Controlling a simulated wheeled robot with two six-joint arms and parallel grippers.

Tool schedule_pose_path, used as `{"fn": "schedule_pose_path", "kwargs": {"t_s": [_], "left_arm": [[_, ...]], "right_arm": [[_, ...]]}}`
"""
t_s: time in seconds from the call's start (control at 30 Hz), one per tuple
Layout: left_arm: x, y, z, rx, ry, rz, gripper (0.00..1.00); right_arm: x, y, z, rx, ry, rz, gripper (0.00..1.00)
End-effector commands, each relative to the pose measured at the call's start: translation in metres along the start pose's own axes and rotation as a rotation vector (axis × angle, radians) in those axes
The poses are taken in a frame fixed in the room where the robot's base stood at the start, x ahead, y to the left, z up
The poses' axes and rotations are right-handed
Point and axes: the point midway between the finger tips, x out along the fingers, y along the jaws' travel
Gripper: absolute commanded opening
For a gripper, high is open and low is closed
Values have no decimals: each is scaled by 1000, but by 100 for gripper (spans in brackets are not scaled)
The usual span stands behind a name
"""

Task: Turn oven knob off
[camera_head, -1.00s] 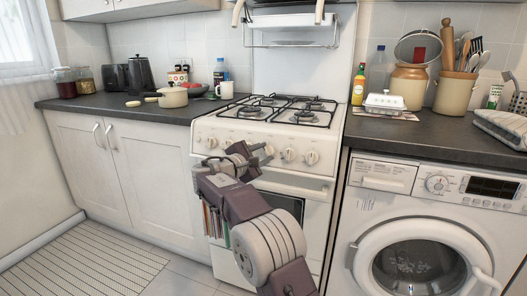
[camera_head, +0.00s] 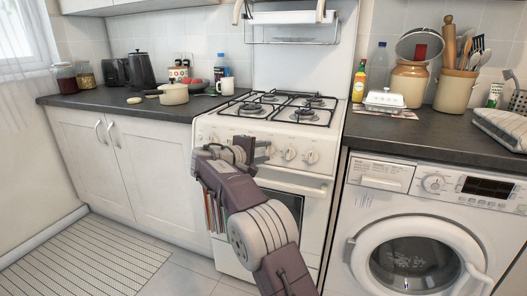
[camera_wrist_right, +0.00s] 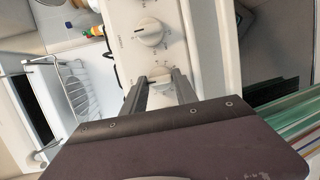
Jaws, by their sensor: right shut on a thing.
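The white stove (camera_head: 262,112) has a front panel with a row of round white knobs, such as one at the right end (camera_head: 311,157). My right gripper (camera_head: 264,150) is at this panel, around the middle of the row. In the right wrist view, its two dark fingers (camera_wrist_right: 160,88) are shut on one oven knob (camera_wrist_right: 160,80), one finger on each side. A neighbouring knob (camera_wrist_right: 150,32) stands free beyond it. My wrist hides part of the panel and some knobs in the head view. My left gripper is not in view.
Below the panel is the oven door handle (camera_head: 292,188), close to my right arm. A washing machine (camera_head: 420,235) stands to the right under the counter. White cabinets (camera_head: 145,160) are to the left. The burners (camera_head: 285,105) are empty.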

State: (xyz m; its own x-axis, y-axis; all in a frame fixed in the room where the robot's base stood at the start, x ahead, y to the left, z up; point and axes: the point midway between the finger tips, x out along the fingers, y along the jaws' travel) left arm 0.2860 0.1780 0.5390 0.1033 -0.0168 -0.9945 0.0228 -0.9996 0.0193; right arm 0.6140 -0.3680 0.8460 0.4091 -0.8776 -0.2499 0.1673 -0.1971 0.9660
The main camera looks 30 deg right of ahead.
Motion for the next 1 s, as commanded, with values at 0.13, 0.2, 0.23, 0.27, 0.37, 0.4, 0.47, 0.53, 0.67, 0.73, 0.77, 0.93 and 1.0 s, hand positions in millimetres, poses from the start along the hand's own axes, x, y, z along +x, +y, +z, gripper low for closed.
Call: {"fn": "schedule_pose_path", "kwargs": {"t_s": [0.13,0.2,0.23,0.27,0.37,0.4,0.47,0.53,0.67,0.73,0.77,0.93,1.0], "left_arm": [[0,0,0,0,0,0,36],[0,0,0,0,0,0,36],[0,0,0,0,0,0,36],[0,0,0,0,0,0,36],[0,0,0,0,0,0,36],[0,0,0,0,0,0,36],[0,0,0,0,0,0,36],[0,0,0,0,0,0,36],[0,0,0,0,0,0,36],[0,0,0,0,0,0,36],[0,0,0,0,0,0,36],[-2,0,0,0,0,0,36],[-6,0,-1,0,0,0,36]], "right_arm": [[0,-2,0,12,-1,-7,0],[0,-2,0,14,-1,-8,0],[0,-2,0,15,-2,-8,0],[0,-2,0,15,-2,-8,0],[0,-2,0,15,-2,-8,0],[0,-2,0,15,-2,-8,0],[0,-2,0,15,-2,-8,0],[0,-2,0,15,-2,-8,43],[0,-1,0,14,-1,-7,57],[0,-1,0,14,-1,-6,57],[0,-1,0,14,-1,-6,57],[-4,0,0,14,1,-5,57],[-16,2,0,13,3,-5,57]]}}
